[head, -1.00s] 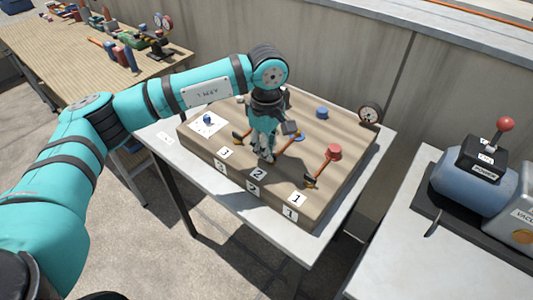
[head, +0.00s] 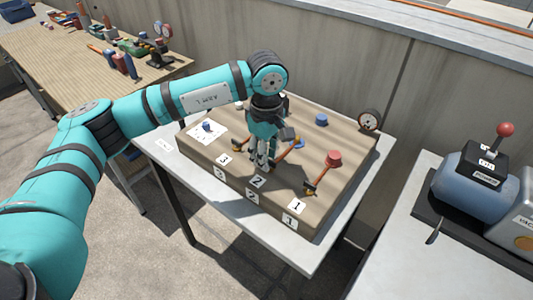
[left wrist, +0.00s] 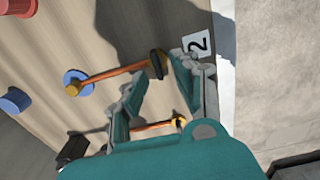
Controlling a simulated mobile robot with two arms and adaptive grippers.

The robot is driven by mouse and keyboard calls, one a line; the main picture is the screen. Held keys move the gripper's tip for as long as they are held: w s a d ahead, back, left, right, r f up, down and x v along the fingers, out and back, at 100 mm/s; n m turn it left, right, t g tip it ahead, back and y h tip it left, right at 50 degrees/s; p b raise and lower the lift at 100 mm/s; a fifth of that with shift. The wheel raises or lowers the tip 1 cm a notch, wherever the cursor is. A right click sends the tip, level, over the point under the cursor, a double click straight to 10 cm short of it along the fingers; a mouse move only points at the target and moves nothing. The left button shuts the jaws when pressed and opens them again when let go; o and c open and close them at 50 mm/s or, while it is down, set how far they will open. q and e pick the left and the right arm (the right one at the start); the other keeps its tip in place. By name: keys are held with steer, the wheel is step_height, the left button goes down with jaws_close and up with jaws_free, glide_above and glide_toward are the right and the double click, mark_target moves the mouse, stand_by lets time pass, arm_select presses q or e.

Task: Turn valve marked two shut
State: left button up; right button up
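The valve marked two has an orange lever (head: 287,151) with a blue hub (left wrist: 78,82) and a dark tip. The lever also shows in the left wrist view (left wrist: 118,74), and its dark tip is between my left fingertips. The label 2 (left wrist: 198,44) lies just beyond that tip. My left gripper (head: 261,163) points down over the board at this lever. In the left wrist view the fingers (left wrist: 158,70) stand apart, with a gap on at least one side of the lever; contact is unclear. My right gripper is out of view.
Valve one's lever (head: 318,179) with a red cap (head: 333,158) is to the right. Another orange lever (left wrist: 152,126) is partly hidden behind my fingers. A blue knob (head: 321,119) and a gauge (head: 369,120) are at the back. A blue machine (head: 468,185) stands right.

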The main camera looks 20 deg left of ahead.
arm_select(q)
step_height(320, 180, up, 12)
stand_by(0.6)
